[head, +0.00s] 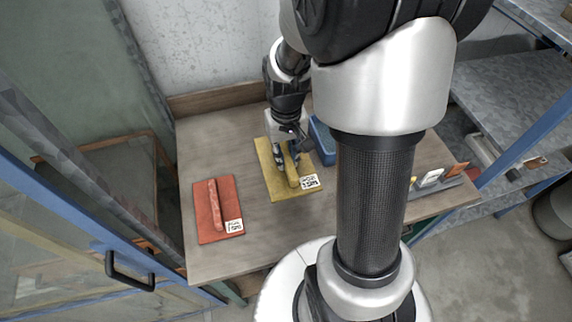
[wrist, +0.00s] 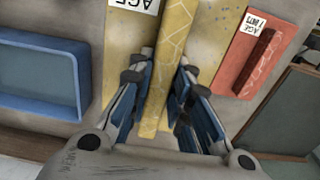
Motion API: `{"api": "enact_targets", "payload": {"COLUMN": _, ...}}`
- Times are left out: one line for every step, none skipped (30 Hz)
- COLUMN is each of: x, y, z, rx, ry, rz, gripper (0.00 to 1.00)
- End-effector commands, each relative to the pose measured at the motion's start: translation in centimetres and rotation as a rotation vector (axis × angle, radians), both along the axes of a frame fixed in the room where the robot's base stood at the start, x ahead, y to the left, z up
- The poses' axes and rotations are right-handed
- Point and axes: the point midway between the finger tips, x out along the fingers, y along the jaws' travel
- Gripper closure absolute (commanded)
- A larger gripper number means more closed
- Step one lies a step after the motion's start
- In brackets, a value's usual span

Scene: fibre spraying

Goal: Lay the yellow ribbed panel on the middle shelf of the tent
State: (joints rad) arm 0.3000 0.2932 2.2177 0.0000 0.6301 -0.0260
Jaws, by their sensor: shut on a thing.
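The yellow ribbed panel (head: 270,170) lies on the wooden table, with a raised rib along its middle and a white label at its near right corner. It also fills the upper middle of the wrist view (wrist: 212,35). My gripper (head: 286,158) is over the panel, pointing down. In the wrist view its fingers (wrist: 165,82) are closed on both sides of the rib. The panel looks flat on the table; I cannot tell if it is lifted at all. A blue-framed enclosure with clear walls and a dark handle (head: 130,272) stands at the left and may be the tent. Its middle shelf cannot be made out.
A red ribbed panel (head: 204,225) lies left of the yellow one on the table (head: 255,235). A blue tray (head: 321,141) is close on the right. Small tools (head: 432,180) lie at the table's right end. A blue-posted rack with grey shelves (head: 505,95) stands at right.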

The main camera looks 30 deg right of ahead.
Motion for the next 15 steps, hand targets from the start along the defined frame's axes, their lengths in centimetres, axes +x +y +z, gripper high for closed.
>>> {"api": "enact_targets", "payload": {"x": 0.2, "y": -0.1, "z": 1.5, "rx": -0.002, "ry": -0.006, "rz": 0.0, "gripper": 1.0}}
{"api": "enact_targets", "payload": {"x": 0.2, "y": -0.1, "z": 2.1, "rx": -0.002, "ry": -0.007, "rz": 0.0, "gripper": 1.0}}
{"api": "enact_targets", "payload": {"x": 0.2, "y": -0.1, "z": 2.7, "rx": -0.002, "ry": -0.006, "rz": 0.0, "gripper": 1.0}}
{"api": "enact_targets", "payload": {"x": 0.2, "y": 0.0, "z": 3.2, "rx": -0.002, "ry": -0.006, "rz": 0.0, "gripper": 1.0}}
{"api": "enact_targets", "payload": {"x": 0.1, "y": 0.0, "z": 3.5, "rx": -0.001, "ry": -0.005, "rz": 0.0, "gripper": 1.0}}
{"api": "enact_targets", "payload": {"x": 0.1, "y": 0.0, "z": 4.0, "rx": -0.001, "ry": -0.004, "rz": 0.0, "gripper": 1.0}}
{"api": "enact_targets", "payload": {"x": 0.1, "y": 0.0, "z": 4.3, "rx": -0.001, "ry": -0.005, "rz": 0.0, "gripper": 1.0}}
{"api": "enact_targets", "payload": {"x": 0.1, "y": 0.0, "z": 4.5, "rx": -0.001, "ry": -0.004, "rz": 0.001, "gripper": 1.0}}
{"api": "enact_targets", "payload": {"x": 0.2, "y": 0.1, "z": 4.6, "rx": -0.001, "ry": -0.002, "rz": 0.005, "gripper": 1.0}}
{"api": "enact_targets", "payload": {"x": 0.4, "y": 0.4, "z": 4.6, "rx": 0.0, "ry": -0.001, "rz": 0.011, "gripper": 1.0}}
{"api": "enact_targets", "payload": {"x": 0.6, "y": 0.6, "z": 4.3, "rx": 0.0, "ry": -0.001, "rz": 0.02, "gripper": 1.0}}
{"api": "enact_targets", "payload": {"x": 1.1, "y": 1.2, "z": 3.8, "rx": 0.0, "ry": 0.0, "rz": 0.038, "gripper": 1.0}}
{"api": "enact_targets", "payload": {"x": 1.4, "y": 1.8, "z": 3.3, "rx": 0.0, "ry": 0.001, "rz": 0.053, "gripper": 1.0}}
{"api": "enact_targets", "payload": {"x": 1.8, "y": 2.4, "z": 2.7, "rx": 0.001, "ry": 0.002, "rz": 0.071, "gripper": 1.0}}
{"api": "enact_targets", "payload": {"x": 2.5, "y": 3.4, "z": 1.7, "rx": 0.0, "ry": 0.002, "rz": 0.097, "gripper": 1.0}}
